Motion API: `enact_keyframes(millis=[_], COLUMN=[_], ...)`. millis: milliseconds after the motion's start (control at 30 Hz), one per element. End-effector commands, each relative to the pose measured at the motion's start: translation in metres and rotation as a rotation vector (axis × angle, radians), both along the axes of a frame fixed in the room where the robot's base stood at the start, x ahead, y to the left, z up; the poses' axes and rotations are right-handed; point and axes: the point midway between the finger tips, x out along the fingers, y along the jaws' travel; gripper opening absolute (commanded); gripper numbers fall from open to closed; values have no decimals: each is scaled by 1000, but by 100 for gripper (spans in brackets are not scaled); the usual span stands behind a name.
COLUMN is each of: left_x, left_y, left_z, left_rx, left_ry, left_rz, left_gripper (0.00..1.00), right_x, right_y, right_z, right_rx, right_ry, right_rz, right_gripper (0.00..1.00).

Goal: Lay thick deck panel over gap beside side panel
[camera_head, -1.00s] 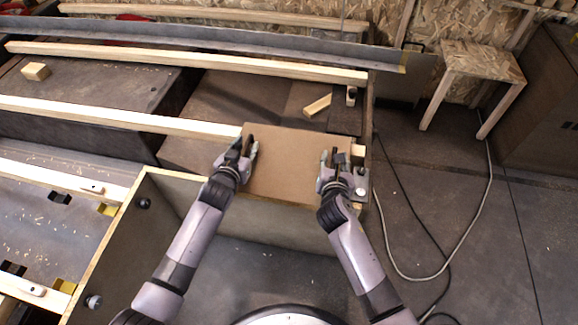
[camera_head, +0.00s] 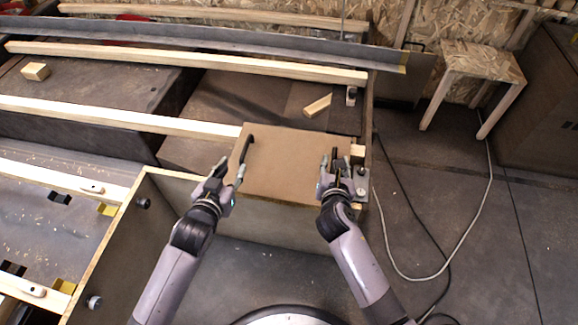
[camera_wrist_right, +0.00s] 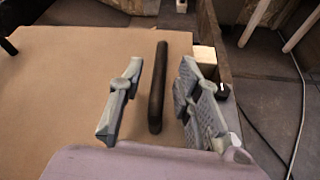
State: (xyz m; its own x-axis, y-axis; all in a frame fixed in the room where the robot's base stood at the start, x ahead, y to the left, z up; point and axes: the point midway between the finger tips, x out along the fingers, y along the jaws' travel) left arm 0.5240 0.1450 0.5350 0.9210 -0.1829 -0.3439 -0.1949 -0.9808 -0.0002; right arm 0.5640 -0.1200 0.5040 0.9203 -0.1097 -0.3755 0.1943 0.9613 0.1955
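The thick deck panel (camera_head: 290,170) is a brown board with a black handle near each end. It lies across the wooden beam area beside the grey side panel (camera_head: 125,240). My left gripper (camera_head: 228,172) is open and empty, just left of and in front of the panel's left handle (camera_head: 246,148). My right gripper (camera_head: 336,168) is at the panel's right end. In the right wrist view its fingers (camera_wrist_right: 152,100) stand open on either side of the black right handle (camera_wrist_right: 158,88), with gaps on both sides. What lies beneath the panel is hidden.
A long wooden beam (camera_head: 110,115) runs to the panel's left edge. A small wood block (camera_head: 317,105) lies behind the panel. A stool (camera_head: 480,65) stands at the back right. A cable (camera_head: 440,275) crosses the open floor on the right.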

Motion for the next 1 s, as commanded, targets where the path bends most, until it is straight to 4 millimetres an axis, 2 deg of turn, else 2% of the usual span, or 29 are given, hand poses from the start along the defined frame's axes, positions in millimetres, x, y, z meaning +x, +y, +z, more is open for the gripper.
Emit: enact_keyframes(millis=[200,433,600,833,1000], left_x=[0,1,1,1,1], left_y=[0,0,0,0,0], left_z=[0,0,0,0,0], left_rx=[0,0,0,0,0], left_ry=[0,-1,-1,-1,-1], left_rz=[0,0,0,0,0], left_gripper=[31,31,31,31,41], right_x=[-46,-80,-88,-89,-89], right_y=[5,9,11,11,11], right_z=[17,31,36,36,36], right_rx=[1,-1,0,0,0], right_ry=[1,1,0,0,0], right_rz=[2,1,1,1,1], right_gripper=[31,31,31,31,31])
